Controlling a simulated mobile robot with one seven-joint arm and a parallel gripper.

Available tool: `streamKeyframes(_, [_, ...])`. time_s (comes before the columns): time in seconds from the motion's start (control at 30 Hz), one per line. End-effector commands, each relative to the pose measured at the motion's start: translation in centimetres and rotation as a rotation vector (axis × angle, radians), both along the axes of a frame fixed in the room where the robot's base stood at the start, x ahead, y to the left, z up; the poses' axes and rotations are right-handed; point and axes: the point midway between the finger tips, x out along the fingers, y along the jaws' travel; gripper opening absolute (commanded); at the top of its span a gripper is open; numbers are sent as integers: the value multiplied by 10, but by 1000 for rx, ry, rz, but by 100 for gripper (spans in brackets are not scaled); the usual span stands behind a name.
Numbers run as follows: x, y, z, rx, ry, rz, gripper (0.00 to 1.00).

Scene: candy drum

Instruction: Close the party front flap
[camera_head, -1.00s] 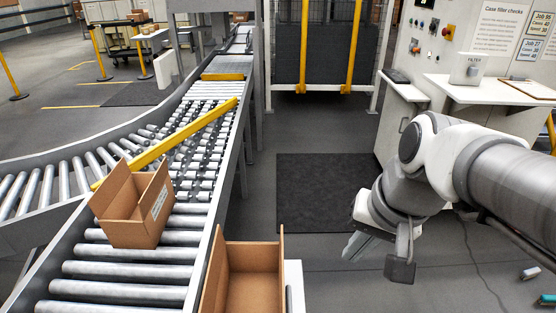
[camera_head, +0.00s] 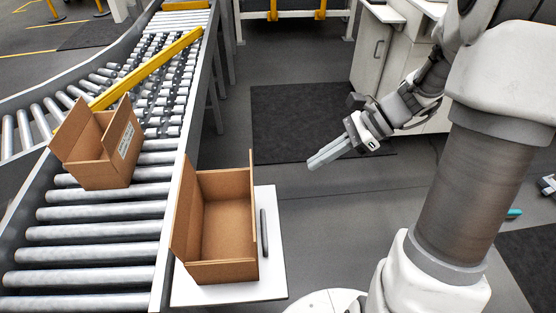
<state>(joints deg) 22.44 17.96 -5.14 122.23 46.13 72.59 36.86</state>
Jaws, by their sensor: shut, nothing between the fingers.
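An open, empty-looking cardboard box (camera_head: 249,227) stands on a small white table (camera_head: 272,285) beside the conveyor. Its left and right sides rise high. A low cardboard panel (camera_head: 222,272) faces me at the front; I cannot tell whether this is a flap or the wall. A second open box (camera_head: 103,172) with a white label sits on the conveyor rollers, its flaps raised. I can read no "party" marking on either box. My gripper (camera_head: 311,164) is shut and empty, to the right of the table box and apart from it, fingers pointing left.
The roller conveyor (camera_head: 92,255) runs along the left, with a yellow diverter bar (camera_head: 145,70) across it. A dark slim object (camera_head: 264,232) lies right of the table box. A dark mat (camera_head: 285,110) and white cabinet (camera_head: 372,52) are behind. Floor between table and arm is clear.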

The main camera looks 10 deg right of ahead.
Motion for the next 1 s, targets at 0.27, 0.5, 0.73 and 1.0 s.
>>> streamKeyframes(0.27, [0, 32, -30, 0, 3, 4, 0])
streamKeyframes(0.5, [1, 70, -65, 0, 2, 6, 0])
streamKeyframes(0.73, [3, 102, -64, -2, -2, 6, 0])
streamKeyframes(1.0, [3, 113, -64, -2, -1, 3, 0])
